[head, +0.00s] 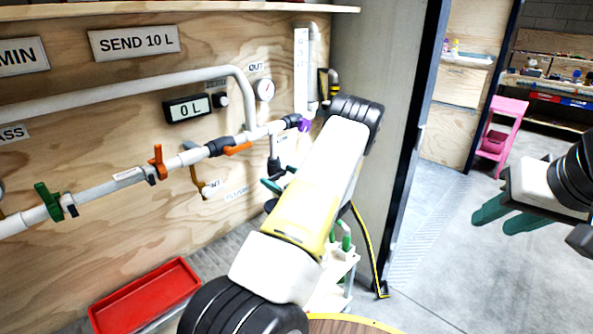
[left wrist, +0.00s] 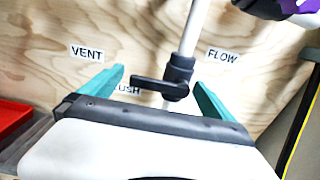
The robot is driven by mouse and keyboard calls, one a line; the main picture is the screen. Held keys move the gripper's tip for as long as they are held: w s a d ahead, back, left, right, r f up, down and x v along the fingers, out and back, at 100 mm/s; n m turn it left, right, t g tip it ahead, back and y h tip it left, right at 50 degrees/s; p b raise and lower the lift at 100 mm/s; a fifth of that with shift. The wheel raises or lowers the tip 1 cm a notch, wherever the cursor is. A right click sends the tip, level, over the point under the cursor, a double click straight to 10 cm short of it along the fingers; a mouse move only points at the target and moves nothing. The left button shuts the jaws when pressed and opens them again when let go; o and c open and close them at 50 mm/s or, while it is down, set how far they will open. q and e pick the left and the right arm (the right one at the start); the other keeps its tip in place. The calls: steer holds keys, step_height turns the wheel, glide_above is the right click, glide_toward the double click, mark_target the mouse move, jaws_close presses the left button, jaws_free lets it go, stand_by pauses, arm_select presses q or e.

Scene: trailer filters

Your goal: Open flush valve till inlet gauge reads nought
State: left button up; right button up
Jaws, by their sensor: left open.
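The flush valve (left wrist: 177,82) is a black valve on a white vertical pipe. Its black lever (left wrist: 150,86) points left, across the pipe. The FLUSH label (left wrist: 129,91) behind it is partly hidden. My left gripper (left wrist: 160,80) is open, with one teal finger on each side of the valve; I cannot tell whether either touches it. In the head view, my left gripper (head: 276,179) is partly hidden by my arm. A gauge at the far left edge is cut off and unreadable. My right gripper (head: 501,220) hangs at the right, away from the panel, its finger gap unclear.
The panel also has an orange-handled valve (head: 157,160), a green-handled valve (head: 47,199), a 0 L display (head: 187,109) and an OUT gauge (head: 264,89). A red tray (head: 150,296) lies below. A door frame and pink stand (head: 499,132) are at the right, with clear floor.

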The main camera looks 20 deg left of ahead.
arm_select(q)
steer(key=shift+x, duration=0.95)
steer(key=c, duration=2)
steer(key=shift+c, duration=0.2)
